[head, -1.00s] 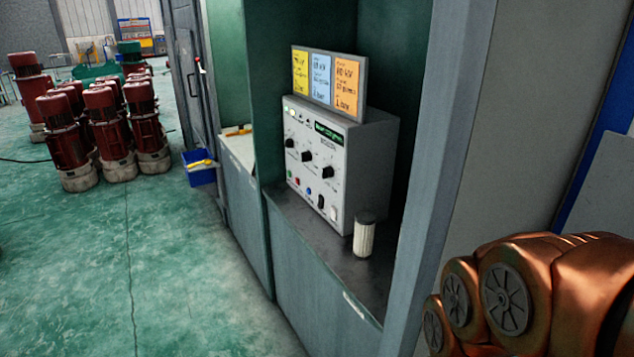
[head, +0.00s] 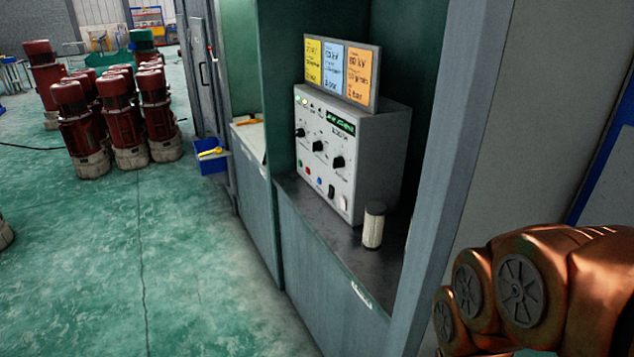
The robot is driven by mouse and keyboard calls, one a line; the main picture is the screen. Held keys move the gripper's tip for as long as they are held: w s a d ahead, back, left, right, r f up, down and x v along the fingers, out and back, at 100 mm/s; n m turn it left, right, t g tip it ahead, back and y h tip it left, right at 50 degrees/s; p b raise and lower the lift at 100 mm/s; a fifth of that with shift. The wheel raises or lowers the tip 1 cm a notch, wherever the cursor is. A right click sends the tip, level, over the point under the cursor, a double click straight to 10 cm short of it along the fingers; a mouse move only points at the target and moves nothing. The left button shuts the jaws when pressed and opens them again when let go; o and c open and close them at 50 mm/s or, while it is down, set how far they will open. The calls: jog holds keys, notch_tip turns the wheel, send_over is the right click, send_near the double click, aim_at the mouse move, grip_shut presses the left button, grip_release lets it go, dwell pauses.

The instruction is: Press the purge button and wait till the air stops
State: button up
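A grey control box (head: 376,160) stands on the counter inside the booth. Its front has a green display (head: 341,121), several black knobs, and a lower row of small buttons. A red button (head: 307,169) and a blue button (head: 320,181) show in that row. Their labels are too small to read, so I cannot tell which is the purge button. A white cylinder with a dark top (head: 373,228) stands upright on the counter, in front of the box and apart from it. My gripper is not in view.
Yellow, blue and orange cards (head: 343,72) stand on top of the box. The counter (head: 325,222) is bounded by a grey post (head: 440,190) on the right. A blue bin (head: 211,161) and several red hoist motors (head: 120,130) stand left. The green floor (head: 190,270) before the booth is clear.

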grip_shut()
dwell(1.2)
